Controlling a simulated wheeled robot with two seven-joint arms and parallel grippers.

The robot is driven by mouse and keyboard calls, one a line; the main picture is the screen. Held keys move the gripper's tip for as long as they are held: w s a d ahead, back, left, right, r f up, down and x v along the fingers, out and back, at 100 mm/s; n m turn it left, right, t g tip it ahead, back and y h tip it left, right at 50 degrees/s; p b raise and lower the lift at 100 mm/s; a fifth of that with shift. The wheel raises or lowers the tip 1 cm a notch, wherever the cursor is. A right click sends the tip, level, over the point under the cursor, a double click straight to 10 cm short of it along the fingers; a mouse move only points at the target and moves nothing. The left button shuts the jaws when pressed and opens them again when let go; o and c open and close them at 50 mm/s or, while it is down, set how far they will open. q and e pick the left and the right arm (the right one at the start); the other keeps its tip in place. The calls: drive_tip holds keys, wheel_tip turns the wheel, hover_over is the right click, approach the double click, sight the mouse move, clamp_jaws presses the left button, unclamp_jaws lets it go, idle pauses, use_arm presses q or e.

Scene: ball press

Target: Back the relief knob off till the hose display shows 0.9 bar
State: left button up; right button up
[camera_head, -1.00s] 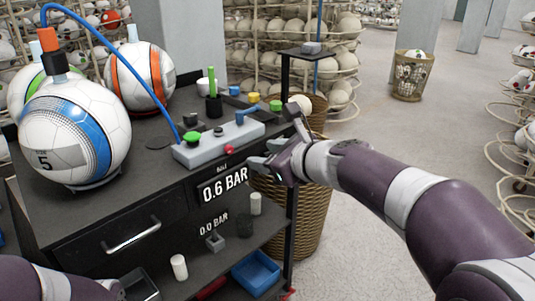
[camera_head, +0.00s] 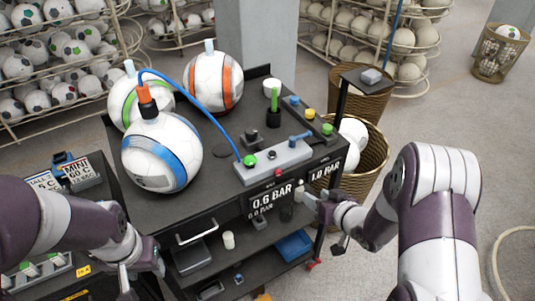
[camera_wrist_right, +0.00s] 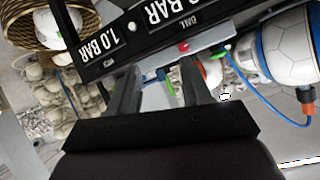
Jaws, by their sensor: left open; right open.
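The grey control box (camera_head: 270,163) sits on the dark cart top. It carries a green knob (camera_head: 249,160), a blue lever (camera_head: 300,138) and a red button (camera_head: 278,172). I cannot tell which part is the relief knob. One front display (camera_head: 271,198) reads 0.6 BAR. Another, at the right corner (camera_head: 326,173), reads 1.0 BAR; it also shows in the right wrist view (camera_wrist_right: 100,47). Its small label is unreadable. My right gripper (camera_head: 308,201) is open and empty, at the cart's front right corner. My left gripper (camera_head: 143,273) is open and empty, left of the cart.
A blue hose (camera_head: 205,105) runs from the box to the orange fitting on a blue-striped ball (camera_head: 160,155). Two more balls stand behind. A wicker basket (camera_head: 365,155) stands right of the cart. A second bench with small displays (camera_head: 75,172) stands left.

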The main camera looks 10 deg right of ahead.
drive_tip(key=a+r+n+y, duration=0.2)
drive_tip(key=p, duration=0.1)
approach(280, 174)
drive_tip(key=shift+n+t, duration=0.4)
drive_tip(key=x, duration=0.6)
drive_tip(key=shift+w+a+f, duration=0.1)
drive_tip(key=shift+a+f, duration=0.2)
drive_tip(key=shift+w+a+f, duration=0.2)
drive_tip(key=shift+w, duration=0.25)
